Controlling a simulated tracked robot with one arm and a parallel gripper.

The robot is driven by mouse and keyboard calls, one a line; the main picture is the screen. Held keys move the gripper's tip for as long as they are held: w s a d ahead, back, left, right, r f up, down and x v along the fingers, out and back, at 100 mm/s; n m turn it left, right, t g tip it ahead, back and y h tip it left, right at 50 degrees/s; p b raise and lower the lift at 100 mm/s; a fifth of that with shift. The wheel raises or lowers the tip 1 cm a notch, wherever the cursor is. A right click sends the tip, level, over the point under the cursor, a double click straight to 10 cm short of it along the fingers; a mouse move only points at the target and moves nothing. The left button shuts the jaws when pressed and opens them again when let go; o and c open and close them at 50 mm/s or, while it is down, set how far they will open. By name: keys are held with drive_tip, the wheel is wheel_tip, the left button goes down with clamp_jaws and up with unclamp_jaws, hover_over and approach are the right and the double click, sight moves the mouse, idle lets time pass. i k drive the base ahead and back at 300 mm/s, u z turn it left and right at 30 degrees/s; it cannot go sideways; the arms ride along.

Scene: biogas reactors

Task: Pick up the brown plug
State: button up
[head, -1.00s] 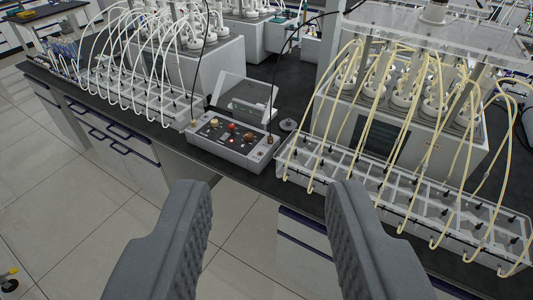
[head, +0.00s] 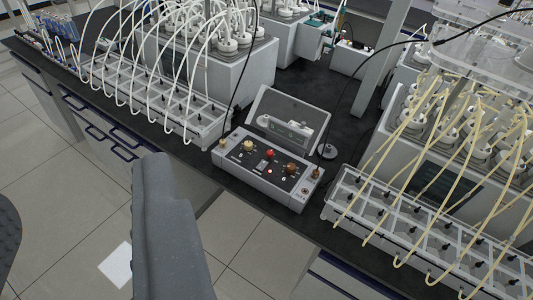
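A grey control box (head: 268,180) sits at the front edge of the black bench, near the picture's middle. A small brown plug (head: 316,173) stands at the right end of its top, where a black cable (head: 340,95) comes down to it. A paler yellowish plug (head: 222,143) with another black cable stands at the left end. Between them are a cream knob (head: 248,146), a red knob (head: 270,155) and an orange-brown knob (head: 292,168). My gripper (head: 80,190) is open and empty, in front of the bench, left of and apart from the box. Its left finger is mostly out of view.
White tubes rise from a rack (head: 170,105) left of the box. Yellowish tubes hang over a clear rack (head: 430,240) on the right. A tilted clear panel (head: 290,118) stands behind the box. The tiled floor (head: 60,180) is open at the lower left.

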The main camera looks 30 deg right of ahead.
sight(315, 174)
drive_tip(key=u, duration=0.05)
drive_tip(key=i, duration=0.85)
drive_tip(key=z, duration=0.25)
